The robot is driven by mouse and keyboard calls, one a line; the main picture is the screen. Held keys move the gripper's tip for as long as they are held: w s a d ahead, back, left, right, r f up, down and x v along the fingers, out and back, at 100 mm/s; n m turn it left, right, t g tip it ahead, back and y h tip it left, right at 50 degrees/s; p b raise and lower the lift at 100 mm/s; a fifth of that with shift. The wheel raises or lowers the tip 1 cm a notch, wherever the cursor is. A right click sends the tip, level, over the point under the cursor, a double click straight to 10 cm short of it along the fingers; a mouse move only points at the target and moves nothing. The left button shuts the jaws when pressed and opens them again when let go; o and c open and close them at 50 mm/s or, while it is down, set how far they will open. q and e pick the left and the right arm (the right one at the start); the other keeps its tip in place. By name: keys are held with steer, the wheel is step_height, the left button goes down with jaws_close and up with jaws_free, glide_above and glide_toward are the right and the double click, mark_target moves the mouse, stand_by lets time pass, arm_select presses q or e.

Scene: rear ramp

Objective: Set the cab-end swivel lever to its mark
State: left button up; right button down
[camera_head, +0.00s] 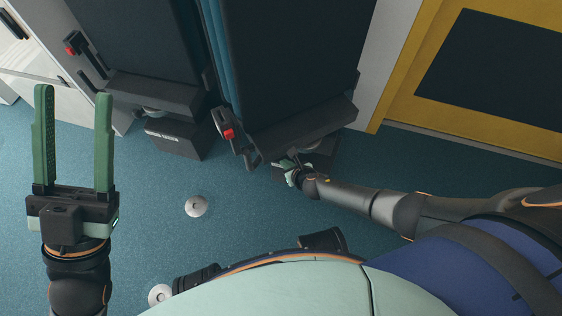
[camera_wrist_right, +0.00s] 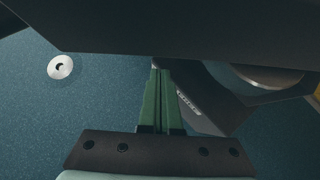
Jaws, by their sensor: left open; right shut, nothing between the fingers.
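Two dark seats stand on swivel bases; the nearer one (camera_head: 285,60) has its dark base (camera_head: 318,160) partly behind my right arm. My right gripper (camera_head: 291,168) is low beside that base, under the seat's front edge. In the right wrist view its green fingers (camera_wrist_right: 160,95) are together with nothing between them, and their tips reach the dark seat underside (camera_wrist_right: 150,28). The labelled base (camera_wrist_right: 200,105) is just right of the fingers. I cannot make out the swivel lever or its mark. My left gripper (camera_head: 73,140) is open and empty, raised at the left.
The other seat (camera_head: 140,40) stands on a labelled base (camera_head: 178,138) to the left. A red-buttoned buckle (camera_head: 228,133) hangs at the nearer seat's side. A round floor disc (camera_head: 196,206) lies on the open blue floor. A yellow-framed panel (camera_head: 400,95) is at the right.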

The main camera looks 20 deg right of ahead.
arm_select(q)
step_height(320, 180, up, 7)
steer(key=m+p, duration=0.1)
steer(key=p, duration=0.4)
steer(key=shift+a+p, duration=0.3)
steer(key=shift+p, duration=0.1)
arm_select(e)
steer(key=v, duration=0.9)
steer(key=shift+s+d+r, duration=0.2)
steer(key=shift+s, duration=0.1)
steer(key=shift+s, duration=0.1)
